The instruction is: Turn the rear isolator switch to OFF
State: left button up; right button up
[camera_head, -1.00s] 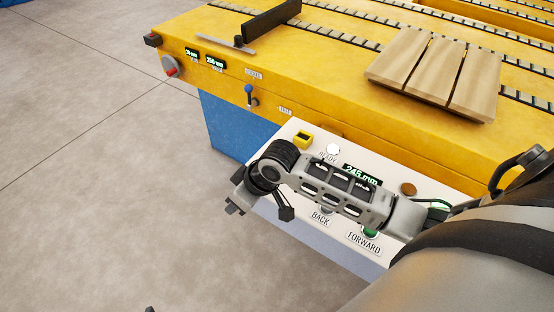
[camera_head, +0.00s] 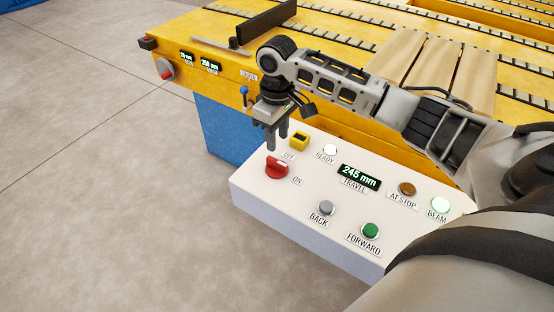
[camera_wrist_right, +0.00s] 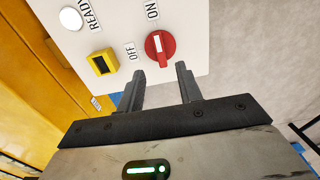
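A red rotary switch (camera_head: 277,167) with OFF and ON labels is on the white control panel (camera_head: 250,195). Its pale pointer mark faces the ON label. My right gripper (camera_head: 277,143) points down just behind this switch, apart from it, fingers spread and empty. In the right wrist view the red switch (camera_wrist_right: 160,46) lies beyond the gap between the fingertips (camera_wrist_right: 160,82), its mark towards ON. Another red knob (camera_head: 166,69) on a grey disc is on the yellow machine's near left end. I cannot tell from labels which is the rear isolator. My left gripper is not in view.
A yellow block with a dark slot (camera_head: 299,141) and a white READY lamp (camera_head: 330,150) are close to the gripper. BACK (camera_head: 326,208) and FORWARD (camera_head: 370,230) buttons are at the front. Wooden boards (camera_head: 440,70) lie on the yellow machine. The floor at left is clear.

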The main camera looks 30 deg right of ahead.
aim_at(277, 161)
notch_tip(277, 161, down, 8)
jog(key=shift+f+b, duration=0.25)
jog(key=shift+b, duration=0.2)
grip_shut()
